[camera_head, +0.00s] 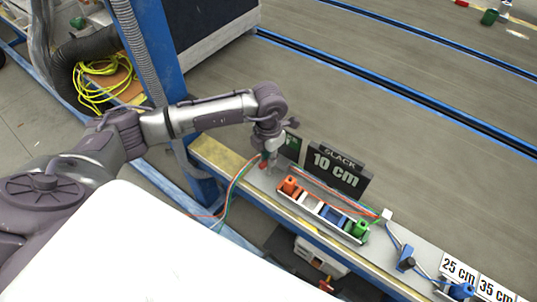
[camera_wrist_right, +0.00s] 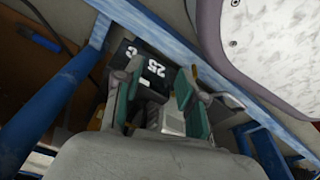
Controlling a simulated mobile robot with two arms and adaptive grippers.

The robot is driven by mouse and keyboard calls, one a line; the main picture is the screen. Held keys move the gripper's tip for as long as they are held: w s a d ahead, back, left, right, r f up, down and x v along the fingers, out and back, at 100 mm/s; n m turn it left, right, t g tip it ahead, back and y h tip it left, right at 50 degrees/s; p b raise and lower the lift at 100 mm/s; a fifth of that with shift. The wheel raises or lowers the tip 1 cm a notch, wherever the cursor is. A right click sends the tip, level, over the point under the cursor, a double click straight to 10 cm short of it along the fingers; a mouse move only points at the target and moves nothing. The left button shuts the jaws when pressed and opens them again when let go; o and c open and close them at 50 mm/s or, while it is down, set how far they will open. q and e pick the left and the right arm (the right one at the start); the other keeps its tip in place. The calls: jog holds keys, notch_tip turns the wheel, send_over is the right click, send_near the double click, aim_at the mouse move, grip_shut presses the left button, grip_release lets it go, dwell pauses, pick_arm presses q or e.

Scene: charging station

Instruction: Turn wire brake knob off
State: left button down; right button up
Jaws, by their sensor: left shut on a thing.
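My left gripper (camera_head: 271,160) reaches down at the left end of the grey rail (camera_head: 288,203), next to a small green sign. It is shut on what looks like the wire brake knob, a small red part (camera_head: 263,164) that shows beside the fingers. The fingers hide most of it, so I cannot tell which way it is turned. Thin coloured wires (camera_head: 238,178) run from there down to the left. My right gripper (camera_wrist_right: 155,95) shows only in the right wrist view. Its green-padded fingers are apart, with nothing visibly held.
A black sign reading 10 cm slack (camera_head: 338,172) stands right of my left gripper. A tray (camera_head: 342,237) with orange, blue and green blocks sits in front of it. In the right wrist view, a dark box (camera_wrist_right: 146,84) and blue frame bars (camera_wrist_right: 60,95) lie beyond the fingers.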

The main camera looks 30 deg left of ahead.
pick_arm(q)
jog(key=shift+r+n+p, duration=0.1)
jog(key=shift+n+p, duration=0.2)
jog(key=shift+n, duration=1)
pick_arm(e)
jog(key=shift+s+d+f, duration=0.15)
jog(key=shift+s+f, duration=0.65)
jog(key=shift+s, duration=0.05)
pick_arm(q)
jog(key=shift+w, duration=0.1)
jog(key=c, duration=1.1)
grip_release()
notch_tip(320, 180, up, 12)
